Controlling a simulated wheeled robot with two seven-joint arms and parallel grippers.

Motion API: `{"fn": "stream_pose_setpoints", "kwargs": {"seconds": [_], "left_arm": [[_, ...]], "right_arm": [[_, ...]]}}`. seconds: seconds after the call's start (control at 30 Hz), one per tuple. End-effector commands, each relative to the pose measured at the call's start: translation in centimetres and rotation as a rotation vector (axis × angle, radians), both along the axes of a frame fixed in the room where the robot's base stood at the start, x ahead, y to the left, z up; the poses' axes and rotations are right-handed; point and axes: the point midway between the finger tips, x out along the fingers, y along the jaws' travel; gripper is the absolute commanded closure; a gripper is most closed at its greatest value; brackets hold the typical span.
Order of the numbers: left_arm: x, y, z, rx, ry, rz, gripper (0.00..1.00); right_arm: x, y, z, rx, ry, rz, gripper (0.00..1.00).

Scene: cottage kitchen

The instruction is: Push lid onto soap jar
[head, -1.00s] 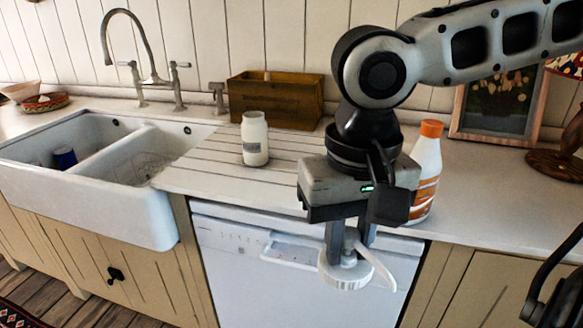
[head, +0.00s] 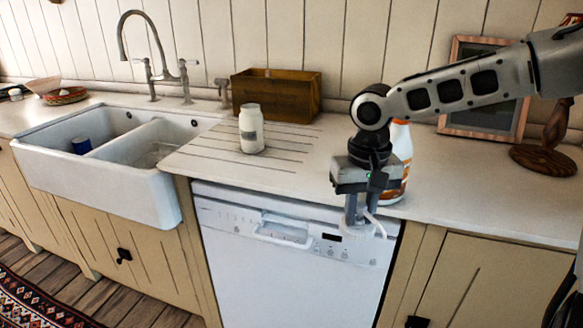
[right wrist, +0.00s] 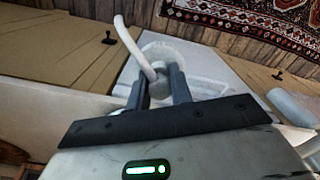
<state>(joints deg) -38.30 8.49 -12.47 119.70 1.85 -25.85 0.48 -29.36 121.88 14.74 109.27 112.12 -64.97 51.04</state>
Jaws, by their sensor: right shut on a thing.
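The soap jar (head: 251,130), whitish with a small label, stands upright and open-topped on the grooved draining part of the counter. My right gripper (head: 356,215) points down in front of the counter's front edge, to the right of the jar and apart from it. It is shut on the white lid (head: 357,229), a round cap with a curved pump spout. In the right wrist view the lid's rim (right wrist: 187,55) and spout (right wrist: 130,38) show beyond the fingers (right wrist: 158,84). My left gripper is not in view.
A white and orange bottle (head: 402,145) stands just behind my right gripper, partly hidden. A wooden box (head: 277,95) sits behind the jar. The sink (head: 150,190) is at left, a picture frame (head: 487,125) at right. Counter between jar and gripper is clear.

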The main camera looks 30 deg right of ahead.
Motion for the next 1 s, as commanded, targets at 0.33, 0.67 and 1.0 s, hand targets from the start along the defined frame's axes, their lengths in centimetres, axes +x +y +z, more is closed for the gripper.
{"fn": "stream_pose_setpoints", "kwargs": {"seconds": [0.33, 0.67, 1.0], "left_arm": [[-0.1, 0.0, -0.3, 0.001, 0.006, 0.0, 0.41], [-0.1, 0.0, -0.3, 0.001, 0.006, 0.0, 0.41], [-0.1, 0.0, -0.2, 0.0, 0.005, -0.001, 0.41]], "right_arm": [[-3.5, -5.2, -1.0, 0.008, -0.006, -0.175, 1.0], [-5.5, -3.0, -6.0, 0.016, -0.01, -0.231, 1.0], [-1.9, 9.1, -7.9, 0.002, -0.015, 0.063, 1.0]]}}
